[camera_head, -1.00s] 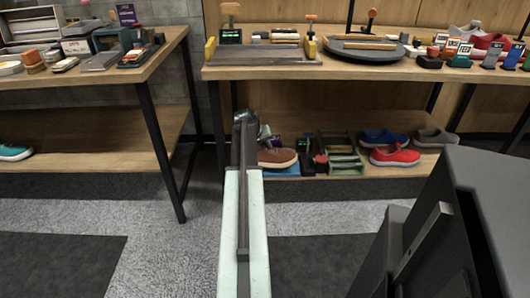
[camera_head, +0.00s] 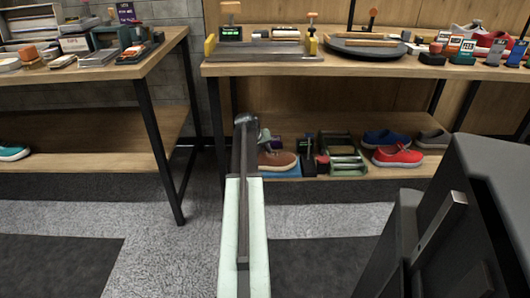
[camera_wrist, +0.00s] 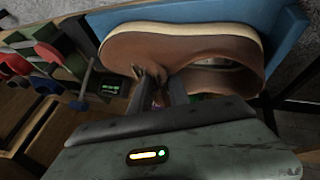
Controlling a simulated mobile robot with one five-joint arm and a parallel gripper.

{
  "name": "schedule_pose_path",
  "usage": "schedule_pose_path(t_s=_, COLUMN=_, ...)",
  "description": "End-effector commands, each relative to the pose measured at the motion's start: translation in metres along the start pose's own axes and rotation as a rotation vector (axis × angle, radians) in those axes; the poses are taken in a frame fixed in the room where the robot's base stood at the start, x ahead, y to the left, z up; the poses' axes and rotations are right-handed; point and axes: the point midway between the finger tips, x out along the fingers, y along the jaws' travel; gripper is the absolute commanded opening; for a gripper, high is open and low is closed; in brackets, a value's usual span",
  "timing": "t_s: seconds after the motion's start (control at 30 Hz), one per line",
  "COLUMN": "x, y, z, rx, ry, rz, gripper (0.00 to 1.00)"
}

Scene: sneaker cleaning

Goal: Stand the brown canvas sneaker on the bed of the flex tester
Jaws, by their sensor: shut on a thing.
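The brown canvas sneaker (camera_head: 279,161) is on the lower shelf by a blue mat, half hidden behind my arm in the head view. In the wrist view the sneaker (camera_wrist: 145,48), brown with a pale sole edge, lies across the top over the blue mat (camera_wrist: 268,18). My gripper (camera_wrist: 168,88) is shut on the sneaker near its opening; the exact grip is dark. Whether the sole touches the mat is unclear. A device with yellow end posts and a long grey bed (camera_head: 265,54), likely the flex tester, stands on the tabletop above.
A green-framed device (camera_head: 343,160), a blue shoe (camera_head: 386,138) and a red shoe (camera_head: 397,156) sit right of the sneaker on the lower shelf. The tabletop edge (camera_head: 350,72) overhangs them. A round dark plate (camera_head: 362,46) is right of the bedded device.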

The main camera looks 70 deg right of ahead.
Motion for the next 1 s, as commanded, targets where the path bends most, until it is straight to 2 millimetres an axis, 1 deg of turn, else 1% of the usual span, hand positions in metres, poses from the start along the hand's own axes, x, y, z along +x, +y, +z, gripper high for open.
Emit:
schedule_pose_path(t_s=0.03, x=0.001, y=0.000, z=0.000, rx=0.000, ry=0.000, rz=0.000, gripper=0.30)
schedule_pose_path(t_s=0.07, x=0.001, y=0.000, z=0.000, rx=0.000, ry=0.000, rz=0.000, gripper=0.38)
schedule_pose_path(t_s=0.1, x=0.001, y=0.000, z=0.000, rx=0.000, ry=0.000, rz=0.000, gripper=0.44)
schedule_pose_path(t_s=0.4, x=0.000, y=0.001, z=0.000, rx=0.001, ry=0.000, rz=0.000, gripper=0.44)
schedule_pose_path(t_s=0.53, x=-0.008, y=0.003, z=-0.002, rx=0.000, ry=0.000, rz=0.000, gripper=0.44)
schedule_pose_path(t_s=0.67, x=-0.030, y=0.004, z=-0.003, rx=0.000, ry=0.000, rz=0.000, gripper=0.44)
schedule_pose_path(t_s=0.77, x=-0.054, y=0.005, z=-0.004, rx=-0.001, ry=0.000, rz=0.000, gripper=0.44)
schedule_pose_path(t_s=0.9, x=-0.090, y=0.006, z=-0.004, rx=0.000, ry=0.000, rz=0.000, gripper=0.44)
schedule_pose_path(t_s=1.0, x=-0.112, y=0.005, z=-0.003, rx=-0.001, ry=0.000, rz=0.000, gripper=0.44)
